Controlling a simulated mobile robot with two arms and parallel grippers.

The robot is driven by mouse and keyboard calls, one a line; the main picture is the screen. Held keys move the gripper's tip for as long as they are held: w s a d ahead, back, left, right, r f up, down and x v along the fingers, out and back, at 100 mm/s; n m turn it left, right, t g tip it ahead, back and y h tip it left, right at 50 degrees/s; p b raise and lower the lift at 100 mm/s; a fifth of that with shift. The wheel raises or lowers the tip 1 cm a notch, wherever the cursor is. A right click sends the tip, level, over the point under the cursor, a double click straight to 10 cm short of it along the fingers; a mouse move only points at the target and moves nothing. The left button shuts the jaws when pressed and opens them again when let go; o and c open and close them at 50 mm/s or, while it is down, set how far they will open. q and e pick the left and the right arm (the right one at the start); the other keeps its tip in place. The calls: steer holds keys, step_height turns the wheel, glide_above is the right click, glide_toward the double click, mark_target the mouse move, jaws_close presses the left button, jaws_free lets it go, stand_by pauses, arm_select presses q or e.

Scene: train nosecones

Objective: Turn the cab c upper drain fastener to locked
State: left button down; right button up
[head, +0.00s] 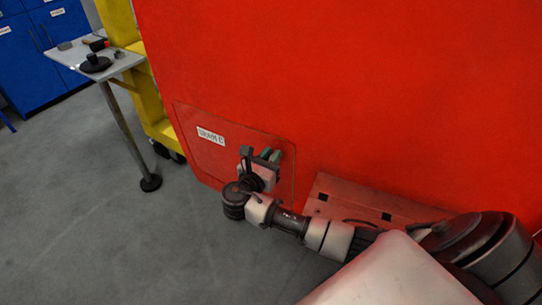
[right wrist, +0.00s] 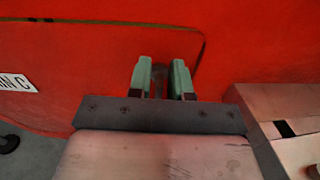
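The red drain panel (head: 222,150) is on the side of the red nosecone, with a white label (head: 211,136) that seems to end in C. It also shows in the right wrist view (right wrist: 105,60), with its dark outline. My right gripper (head: 270,155) is at the panel's right part. In the right wrist view its two green fingers (right wrist: 163,80) point at the panel's right edge, with a narrow gap between them. Something dark shows in the gap; I cannot tell whether it is the fastener or whether the fingers touch it. No fastener shows clearly. My left gripper is out of view.
A red ledge with dark slots (head: 352,207) juts out right of the panel. A yellow frame (head: 150,95) and a small table (head: 88,58) with dark parts on it stand at the left. Blue cabinets (head: 35,50) are behind. The grey floor below is clear.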

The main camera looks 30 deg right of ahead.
jaws_close()
